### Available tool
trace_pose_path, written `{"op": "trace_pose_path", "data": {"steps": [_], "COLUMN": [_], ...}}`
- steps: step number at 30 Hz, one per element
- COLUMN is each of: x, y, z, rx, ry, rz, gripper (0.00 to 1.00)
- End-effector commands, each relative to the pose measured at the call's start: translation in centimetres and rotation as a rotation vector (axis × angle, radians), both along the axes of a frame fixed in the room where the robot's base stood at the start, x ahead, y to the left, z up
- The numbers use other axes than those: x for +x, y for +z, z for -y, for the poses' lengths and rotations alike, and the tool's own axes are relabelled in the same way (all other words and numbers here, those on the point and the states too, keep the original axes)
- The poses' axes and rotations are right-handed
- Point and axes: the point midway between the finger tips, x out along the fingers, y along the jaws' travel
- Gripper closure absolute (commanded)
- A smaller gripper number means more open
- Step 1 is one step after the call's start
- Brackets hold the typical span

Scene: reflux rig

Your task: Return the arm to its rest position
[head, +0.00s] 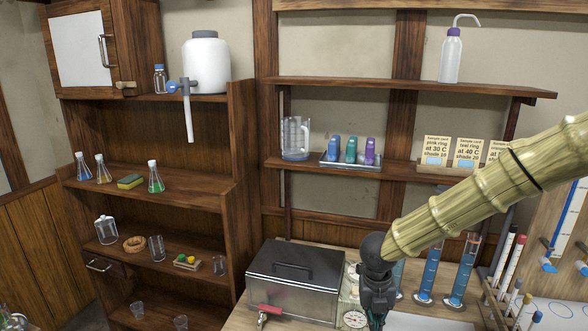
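My arm (480,190) reaches in from the right edge of the head view, slanting down to the left. My gripper (377,300) is dark and hangs down from its end, over the bench just right of the metal box. Its fingertips are small and dark near a round dial, so I cannot tell whether it is open or shut. I see nothing clearly held in it. The arm hides part of the right side of the shelves and bench.
A metal box with a dark lid (295,278) and red-handled tap stands left of the gripper. A dial gauge (354,319) is close below. Tall blue-filled cylinders (428,275) and a tube rack (490,300) stand to the right. A shelf (400,171) runs behind.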

Motion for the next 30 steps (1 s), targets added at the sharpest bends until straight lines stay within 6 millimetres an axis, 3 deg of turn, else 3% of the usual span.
{"op": "trace_pose_path", "data": {"steps": [11,21,30], "x": [-2.9,-8.6,-15.6], "y": [-8.1,-19.0,-27.4], "z": [2.8,5.6,5.6], "rx": [-0.153,-0.312,-0.333], "ry": [0.401,1.133,1.857], "rz": [-0.031,-0.132,-0.228], "gripper": [1.0,1.0,1.0]}}
